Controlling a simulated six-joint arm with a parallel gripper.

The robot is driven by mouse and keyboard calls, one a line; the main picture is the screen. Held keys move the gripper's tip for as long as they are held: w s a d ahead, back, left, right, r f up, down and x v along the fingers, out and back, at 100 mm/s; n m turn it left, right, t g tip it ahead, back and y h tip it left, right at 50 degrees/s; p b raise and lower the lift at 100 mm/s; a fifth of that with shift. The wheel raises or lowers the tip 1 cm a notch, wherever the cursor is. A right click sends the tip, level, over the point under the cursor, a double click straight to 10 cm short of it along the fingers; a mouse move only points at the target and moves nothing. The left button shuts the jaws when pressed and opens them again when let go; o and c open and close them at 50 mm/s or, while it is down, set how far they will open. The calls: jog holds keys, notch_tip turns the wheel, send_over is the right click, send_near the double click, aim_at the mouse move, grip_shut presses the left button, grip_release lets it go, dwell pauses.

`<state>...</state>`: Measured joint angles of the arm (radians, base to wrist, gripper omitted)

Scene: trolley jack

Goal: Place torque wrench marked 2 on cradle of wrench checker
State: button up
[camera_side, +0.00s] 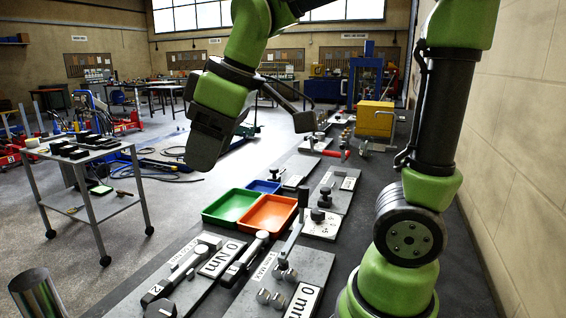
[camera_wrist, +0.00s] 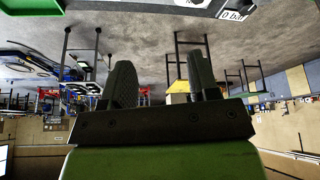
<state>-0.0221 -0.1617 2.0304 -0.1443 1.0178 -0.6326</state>
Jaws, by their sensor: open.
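My gripper (camera_side: 203,155) is high above the floor side of the bench in the side view, well clear of the wrenches. In the wrist view its two dark fingers stand apart with nothing between them, so my gripper (camera_wrist: 160,82) is open and empty. A grey plate with a "0 Nm" display (camera_side: 221,258), seemingly the wrench checker, lies at the near left of the bench. A bar-shaped tool (camera_side: 180,268) with what looks like a 2 at its near end lies on or over this plate. A second wrench-like tool (camera_side: 245,258) lies right of the display. The cradle is not clearly distinguishable.
A green tray (camera_side: 231,207), an orange tray (camera_side: 268,214) and a blue tray (camera_side: 263,186) stand mid-bench. A "0 mm" plate (camera_side: 300,300) with knobs and an upright post is at the front. A metal cylinder (camera_side: 37,293) stands front left. A wall borders the right.

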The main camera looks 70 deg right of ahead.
jog(key=s+m+t, duration=0.2)
jog(key=s+m, duration=0.5)
jog(key=s, duration=0.3)
jog(key=shift+s+a+f+m+t+y, duration=0.25)
jog(key=shift+f+m+t+y, duration=0.05)
jog(key=shift+f+y, duration=0.15)
